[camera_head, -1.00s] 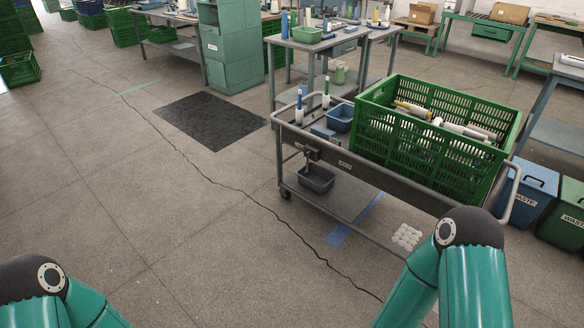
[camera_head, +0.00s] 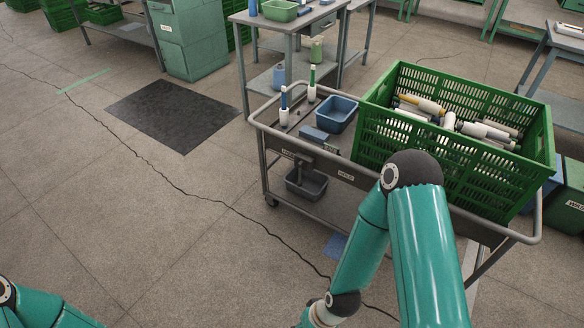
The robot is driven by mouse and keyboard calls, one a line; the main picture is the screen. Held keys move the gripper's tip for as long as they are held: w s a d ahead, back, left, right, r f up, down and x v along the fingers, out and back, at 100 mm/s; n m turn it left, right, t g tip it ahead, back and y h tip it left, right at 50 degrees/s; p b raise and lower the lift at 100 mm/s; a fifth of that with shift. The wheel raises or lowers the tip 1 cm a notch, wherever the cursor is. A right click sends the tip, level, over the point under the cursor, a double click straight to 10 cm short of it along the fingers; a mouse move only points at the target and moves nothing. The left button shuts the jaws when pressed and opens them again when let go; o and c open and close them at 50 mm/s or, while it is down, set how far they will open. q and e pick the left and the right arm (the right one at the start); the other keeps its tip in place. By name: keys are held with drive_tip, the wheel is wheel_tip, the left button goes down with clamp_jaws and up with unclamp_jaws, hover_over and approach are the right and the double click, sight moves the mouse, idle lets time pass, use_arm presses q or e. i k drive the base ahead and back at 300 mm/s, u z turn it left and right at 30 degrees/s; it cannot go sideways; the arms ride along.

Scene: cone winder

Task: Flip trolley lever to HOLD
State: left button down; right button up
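The grey trolley (camera_head: 262,126) stands right of centre. A small dark lever fitting (camera_head: 304,161) is on its near side rail, left of a white HOLD label (camera_head: 346,176). Another small label is at the fitting's left; its text is too small to read. Which way the lever points is too small to tell. My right arm reaches in front of the trolley's right part, its elbow over the crate's near side and its forearm running down to the bottom edge. My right gripper is below the picture. Only a piece of my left arm shows at bottom left; its gripper is out of view.
The trolley carries a green crate (camera_head: 385,141) of yarn cones, a blue bin (camera_head: 336,114) and two upright cones. A dark bin (camera_head: 306,184) sits low under the lever fitting. A black mat (camera_head: 172,114) and clear floor lie left. A cable crosses the floor.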

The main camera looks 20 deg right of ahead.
sight(299, 184)
drive_tip(key=z, duration=0.35)
drive_tip(key=i, duration=0.95)
drive_tip(key=z, duration=0.95)
drive_tip(key=i, duration=0.35)
drive_tip(key=z, duration=0.25)
drive_tip(key=k, duration=0.9)
drive_tip(key=z, duration=0.15)
drive_tip(key=i, duration=0.9)
drive_tip(key=u, duration=0.05)
